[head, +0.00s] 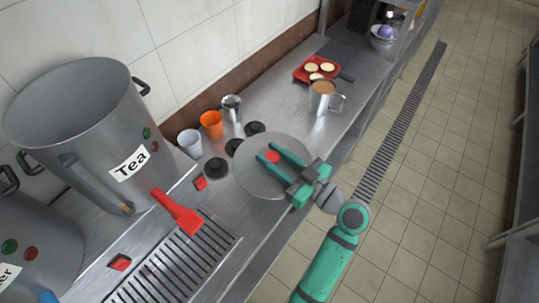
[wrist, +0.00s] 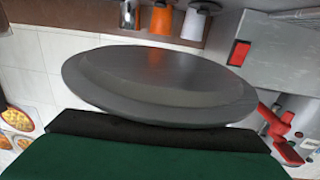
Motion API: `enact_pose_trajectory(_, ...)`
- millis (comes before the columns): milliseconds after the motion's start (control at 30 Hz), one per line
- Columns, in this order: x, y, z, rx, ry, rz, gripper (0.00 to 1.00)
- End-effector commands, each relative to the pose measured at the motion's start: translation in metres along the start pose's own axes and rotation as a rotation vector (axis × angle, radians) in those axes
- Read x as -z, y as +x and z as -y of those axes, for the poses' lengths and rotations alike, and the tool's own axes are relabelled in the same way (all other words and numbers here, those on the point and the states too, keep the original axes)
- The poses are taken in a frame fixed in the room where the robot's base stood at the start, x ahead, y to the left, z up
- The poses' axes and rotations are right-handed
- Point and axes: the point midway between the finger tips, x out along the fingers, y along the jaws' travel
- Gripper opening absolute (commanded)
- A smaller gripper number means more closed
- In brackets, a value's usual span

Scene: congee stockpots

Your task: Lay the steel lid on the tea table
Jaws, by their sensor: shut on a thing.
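The steel lid (head: 255,183), a round grey disc with a red knob (head: 272,157), is over the steel counter to the right of the Tea stockpot (head: 100,140). My gripper (head: 266,152) reaches over the lid from the right, its teal fingers on either side of the knob, and is shut on the lid. In the wrist view the lid (wrist: 160,85) fills the middle, seen nearly edge-on and hiding much behind it. I cannot tell whether its underside touches the counter (head: 290,108). The Tea stockpot is open at the top.
Black discs (head: 215,168), a white cup (head: 190,142), an orange cup (head: 211,124) and a metal cup (head: 232,107) stand behind the lid. A mug of tea (head: 322,97) and a red pan (head: 318,70) are farther along. A drain grille (head: 180,265) and red tap handle (head: 177,212) are at left.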

Motion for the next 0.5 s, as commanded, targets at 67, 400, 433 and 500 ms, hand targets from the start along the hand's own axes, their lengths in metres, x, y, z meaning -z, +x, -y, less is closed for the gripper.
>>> enact_pose_trajectory(67, -0.007, 0.013, -0.013, 0.003, 0.002, -0.001, 0.03)
enact_pose_trajectory(400, -0.055, 0.039, -0.042, 0.001, 0.001, -0.001, 0.03)
enact_pose_trajectory(433, -0.057, 0.04, -0.043, 0.0, 0.001, -0.001, 0.03)
enact_pose_trajectory(500, -0.06, 0.041, -0.044, 0.0, 0.001, -0.001, 0.03)
